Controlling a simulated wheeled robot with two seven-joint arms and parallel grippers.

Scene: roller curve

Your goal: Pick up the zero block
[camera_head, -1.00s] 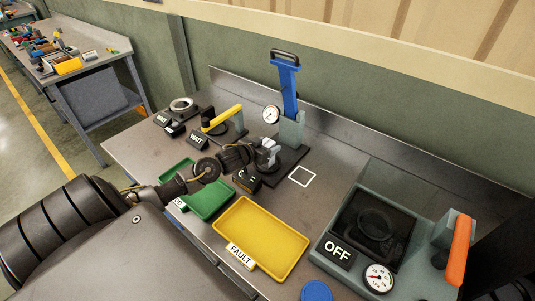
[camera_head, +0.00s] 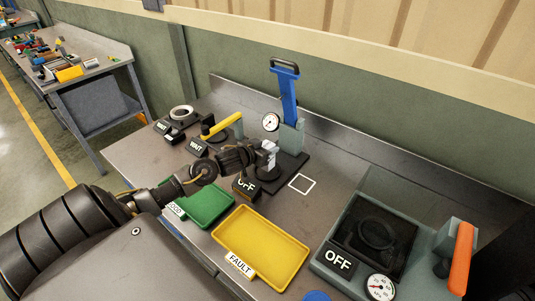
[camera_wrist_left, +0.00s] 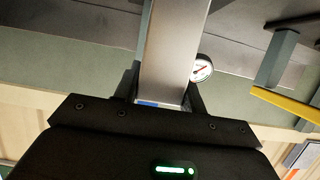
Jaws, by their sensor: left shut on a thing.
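My left gripper (camera_head: 266,158) is at the black base plate (camera_head: 292,164) of the blue-handled press (camera_head: 287,95). It is shut on a light grey metal block, the zero block (camera_head: 270,147), whose top shows above the fingers. In the left wrist view the block (camera_wrist_left: 177,50) fills the space between the fingers (camera_wrist_left: 160,98), with a small blue patch at its lower end. The fingers hide the block's lower part in the head view, so I cannot tell whether it touches the base. My right gripper is not in view.
A white square outline (camera_head: 302,176) on the bench is empty. A green tray (camera_head: 208,204) and yellow FAULT tray (camera_head: 262,246) lie in front. A yellow-handled device (camera_head: 220,126) stands left, and a grey machine with an orange handle (camera_head: 461,257) right. A round gauge (camera_head: 270,122) is beside the press.

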